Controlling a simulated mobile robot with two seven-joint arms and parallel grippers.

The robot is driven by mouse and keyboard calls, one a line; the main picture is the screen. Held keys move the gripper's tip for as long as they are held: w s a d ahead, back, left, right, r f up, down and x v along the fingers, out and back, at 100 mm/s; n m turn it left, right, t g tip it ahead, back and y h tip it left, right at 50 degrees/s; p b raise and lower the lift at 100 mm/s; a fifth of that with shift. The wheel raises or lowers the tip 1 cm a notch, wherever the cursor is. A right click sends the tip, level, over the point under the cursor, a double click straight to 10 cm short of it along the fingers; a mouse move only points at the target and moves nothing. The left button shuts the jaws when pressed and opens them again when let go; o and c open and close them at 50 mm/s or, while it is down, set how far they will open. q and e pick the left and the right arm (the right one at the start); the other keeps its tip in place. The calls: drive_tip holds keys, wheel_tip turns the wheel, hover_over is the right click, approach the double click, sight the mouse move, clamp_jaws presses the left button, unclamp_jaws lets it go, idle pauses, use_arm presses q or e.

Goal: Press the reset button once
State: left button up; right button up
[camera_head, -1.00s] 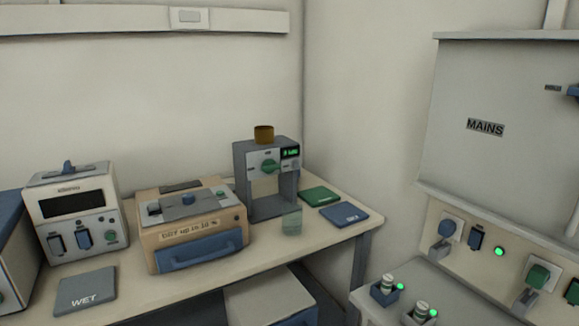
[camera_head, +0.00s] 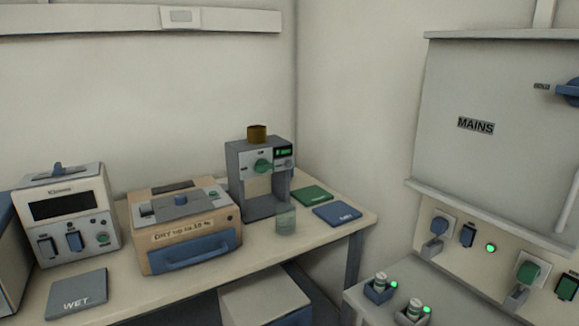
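No button in view carries a readable "reset" label, so I cannot tell which one it is. A white device (camera_head: 68,212) on the left of the bench has a dark display, two blue switches and a round green button (camera_head: 102,239). A grey stand-like device (camera_head: 260,175) has a green knob (camera_head: 263,166), a small lit green display and a brown cup on top. The wall panel (camera_head: 462,240) at the right carries a lit green round light (camera_head: 491,247) beside blue and green plugs or switches. Neither of my grippers is in view.
A tan box with a blue handle (camera_head: 188,256) stands mid-bench. A WET mat (camera_head: 77,295), a green mat (camera_head: 312,196), a blue mat (camera_head: 337,213) and a clear beaker (camera_head: 286,220) lie around. A MAINS cabinet (camera_head: 490,130) hangs at right.

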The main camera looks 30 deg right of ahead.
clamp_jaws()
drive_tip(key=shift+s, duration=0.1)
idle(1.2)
